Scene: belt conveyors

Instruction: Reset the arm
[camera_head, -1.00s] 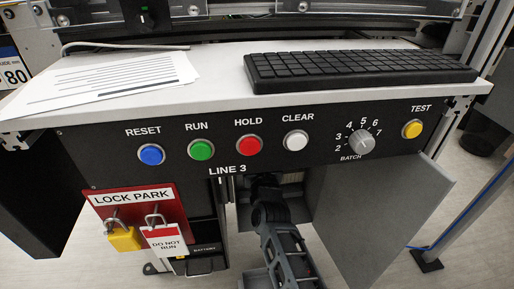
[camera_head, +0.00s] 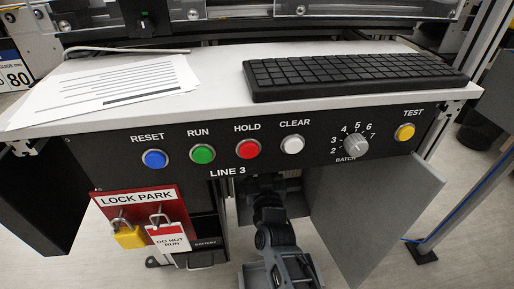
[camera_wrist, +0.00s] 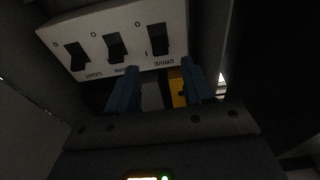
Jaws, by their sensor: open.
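My gripper (camera_wrist: 162,88) shows in the wrist view with its two blue fingers apart and nothing clearly held between them. Just beyond the fingertips is a pale switch plate (camera_wrist: 92,42) with three dark rocker switches; one is labelled DRIVE (camera_wrist: 160,39) and another LIGHT (camera_wrist: 78,56). I cannot tell whether a finger touches the plate. A yellow part (camera_wrist: 178,87) shows behind the gap, near the right finger. In the head view my arm reaches into the open cabinet under the LINE 3 panel (camera_head: 225,172), and the gripper is hidden there.
A grey cabinet door (camera_head: 355,215) stands open right of my arm. On the left hang the red LOCK PARK board (camera_head: 135,197), a yellow padlock (camera_head: 129,237) and a DO NOT RUN tag (camera_head: 168,238). A keyboard (camera_head: 355,75) and paper (camera_head: 110,90) lie on the shelf above.

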